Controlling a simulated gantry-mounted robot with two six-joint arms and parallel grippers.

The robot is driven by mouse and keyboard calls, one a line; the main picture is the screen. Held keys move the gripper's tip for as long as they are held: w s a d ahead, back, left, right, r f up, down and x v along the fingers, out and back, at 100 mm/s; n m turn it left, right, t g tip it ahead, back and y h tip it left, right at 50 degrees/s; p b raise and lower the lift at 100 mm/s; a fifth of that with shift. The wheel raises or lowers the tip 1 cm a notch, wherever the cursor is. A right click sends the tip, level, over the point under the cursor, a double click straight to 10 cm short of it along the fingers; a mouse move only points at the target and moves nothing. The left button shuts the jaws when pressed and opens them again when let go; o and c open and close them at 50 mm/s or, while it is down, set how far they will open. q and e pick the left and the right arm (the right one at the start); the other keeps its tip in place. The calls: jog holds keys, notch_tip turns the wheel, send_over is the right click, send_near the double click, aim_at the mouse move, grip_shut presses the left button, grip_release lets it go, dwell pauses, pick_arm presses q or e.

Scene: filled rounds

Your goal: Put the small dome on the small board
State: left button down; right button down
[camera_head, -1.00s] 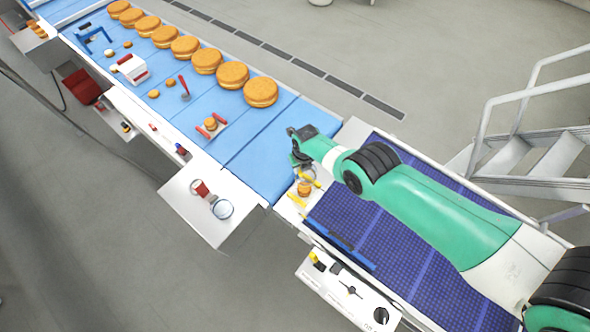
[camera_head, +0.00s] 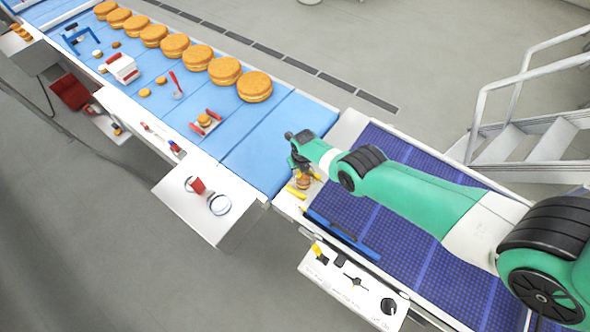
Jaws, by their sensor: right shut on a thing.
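My right gripper (camera_head: 301,166) points down over the small board with yellow handles (camera_head: 295,192) at the near end of the blue belt. It is shut on the small dome, a small clear cover whose outline is hard to make out under the fingers. A small brown filled round (camera_head: 304,182) sits on that board, directly below the gripper, and the dome appears to be down around it. Whether the dome's rim touches the board cannot be told. My left gripper is not in view.
A red-handled board (camera_head: 212,116) with a small round lies on the blue belt (camera_head: 265,150). Large filled rounds line the belt's far edge. A white side table (camera_head: 180,204) holds a clear ring-like item (camera_head: 219,204). A blue bar (camera_head: 345,235) lies by the dark grid belt.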

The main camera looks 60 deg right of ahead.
jog(key=shift+f+b, duration=1.95)
jog(key=shift+f, duration=0.45)
jog(key=shift+f, duration=0.25)
jog(key=shift+c, duration=1.3)
grip_release()
jog(key=shift+r, duration=0.1)
notch_tip(320, 180, up, 7)
jog(key=p, duration=0.6)
jog(key=shift+p, duration=0.35)
jog(key=shift+a, duration=0.1)
